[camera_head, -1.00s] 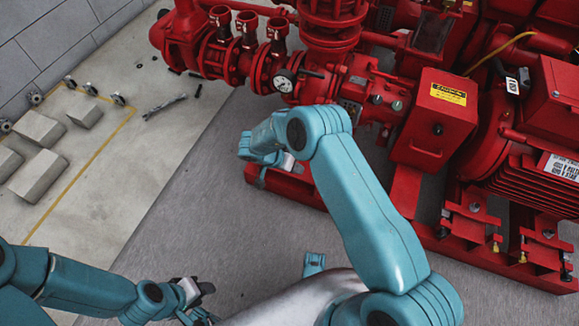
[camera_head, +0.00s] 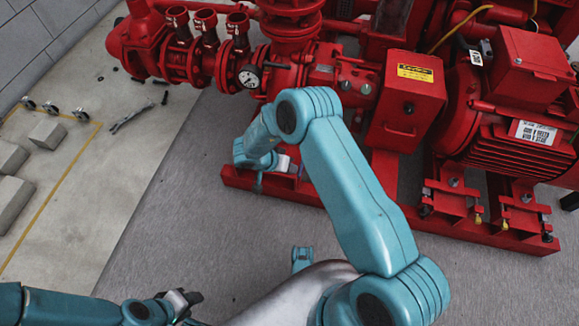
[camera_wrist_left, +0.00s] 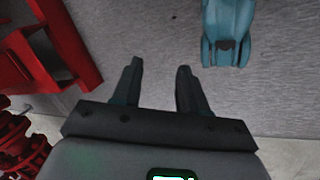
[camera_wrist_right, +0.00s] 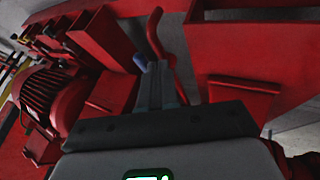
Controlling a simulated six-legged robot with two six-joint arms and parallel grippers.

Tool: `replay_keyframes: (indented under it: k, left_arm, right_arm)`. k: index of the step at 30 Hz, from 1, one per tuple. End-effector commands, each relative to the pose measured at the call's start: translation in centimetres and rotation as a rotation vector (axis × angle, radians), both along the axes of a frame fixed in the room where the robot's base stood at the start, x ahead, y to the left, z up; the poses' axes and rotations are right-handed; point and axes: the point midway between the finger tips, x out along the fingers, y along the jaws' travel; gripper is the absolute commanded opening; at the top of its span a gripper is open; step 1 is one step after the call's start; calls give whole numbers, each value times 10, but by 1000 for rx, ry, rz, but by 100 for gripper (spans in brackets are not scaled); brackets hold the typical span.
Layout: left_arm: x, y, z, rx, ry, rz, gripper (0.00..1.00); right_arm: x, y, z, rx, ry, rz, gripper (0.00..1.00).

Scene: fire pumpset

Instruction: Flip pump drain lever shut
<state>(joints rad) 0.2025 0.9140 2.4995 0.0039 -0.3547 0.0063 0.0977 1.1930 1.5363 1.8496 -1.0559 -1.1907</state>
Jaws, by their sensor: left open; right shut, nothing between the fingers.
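The red pump (camera_head: 290,60) stands on a red base frame (camera_head: 240,180). My right gripper (camera_head: 290,166) is low in front of the pump, partly behind my own arm in the head view. In the right wrist view its fingers (camera_wrist_right: 156,82) are together and empty. A thin red curved bar (camera_wrist_right: 158,40) stands just beyond the fingertips, and a small blue-grey piece (camera_wrist_right: 140,62) lies beside them. I cannot tell whether either is the drain lever, or whether the fingers touch it. My left gripper (camera_head: 188,298) is open and empty over the floor; its spread fingers show in the left wrist view (camera_wrist_left: 160,75).
A pressure gauge (camera_head: 250,76) is on the pump. Grey blocks (camera_head: 47,134) and a wrench (camera_head: 138,113) lie on the floor at left. The grey floor before the frame is mostly clear.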

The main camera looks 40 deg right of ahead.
Motion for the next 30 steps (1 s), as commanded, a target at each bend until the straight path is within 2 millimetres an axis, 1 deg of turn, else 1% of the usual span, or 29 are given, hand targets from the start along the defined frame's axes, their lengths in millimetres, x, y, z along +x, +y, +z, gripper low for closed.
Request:
replay_keyframes:
  k: [3,11,17,23,30]
  left_arm:
    - [-1,-1,6,0,2,-4,43]
    - [-2,-2,10,-2,3,-9,43]
    - [-4,-3,18,-2,6,-14,43]
    - [-7,-6,34,-4,11,-26,43]
    - [-11,-10,50,-8,18,-41,43]
  right_arm:
    - [-3,-1,2,0,2,30,0]
    - [-5,-1,1,1,1,67,0]
    - [-8,-2,3,0,3,119,0]
    - [-16,-4,5,1,5,239,0]
    - [-26,-10,3,3,5,459,0]
